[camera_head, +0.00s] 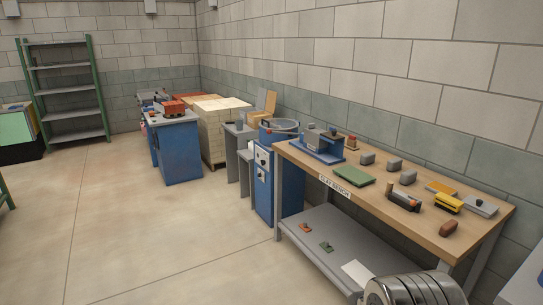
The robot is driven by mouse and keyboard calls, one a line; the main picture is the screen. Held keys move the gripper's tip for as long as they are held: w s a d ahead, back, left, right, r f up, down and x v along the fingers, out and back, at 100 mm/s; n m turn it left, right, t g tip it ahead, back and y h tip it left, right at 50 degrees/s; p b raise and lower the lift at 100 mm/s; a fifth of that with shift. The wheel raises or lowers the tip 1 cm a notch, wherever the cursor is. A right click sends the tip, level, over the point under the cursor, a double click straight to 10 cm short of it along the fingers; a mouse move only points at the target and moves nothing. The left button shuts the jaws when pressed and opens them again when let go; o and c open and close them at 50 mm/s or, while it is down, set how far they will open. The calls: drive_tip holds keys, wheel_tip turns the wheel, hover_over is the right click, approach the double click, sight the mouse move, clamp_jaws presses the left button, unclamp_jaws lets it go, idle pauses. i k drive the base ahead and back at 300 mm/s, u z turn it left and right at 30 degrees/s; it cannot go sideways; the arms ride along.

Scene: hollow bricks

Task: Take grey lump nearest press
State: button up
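The press (318,146), grey on a blue base, stands at the far left end of the wooden clay bench (362,195). Three small grey lumps lie on the bench top to the right of it. The lump nearest the press (367,158) is just right of the press, toward the wall. A second grey lump (394,164) lies farther right. A third grey lump (407,177) is closer to the front edge. No fingers of my gripper show in the view.
A green mat (353,176), a dark tool (403,196), a yellow tool (449,203) and a brown lump (449,228) lie on the bench. A blue cabinet (279,187) abuts its left end. Open floor (150,220) lies left. Ribbed metal fills the bottom right.

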sight(369, 158)
drive_tip(key=u, duration=0.35)
drive_tip(key=i, duration=0.75)
drive_tip(key=u, duration=0.45)
drive_tip(key=i, duration=2.2)
drive_tip(key=z, duration=0.85)
drive_tip(key=i, duration=0.5)
drive_tip(key=z, duration=0.75)
drive_tip(key=i, duration=0.55)
drive_tip(key=z, duration=0.35)
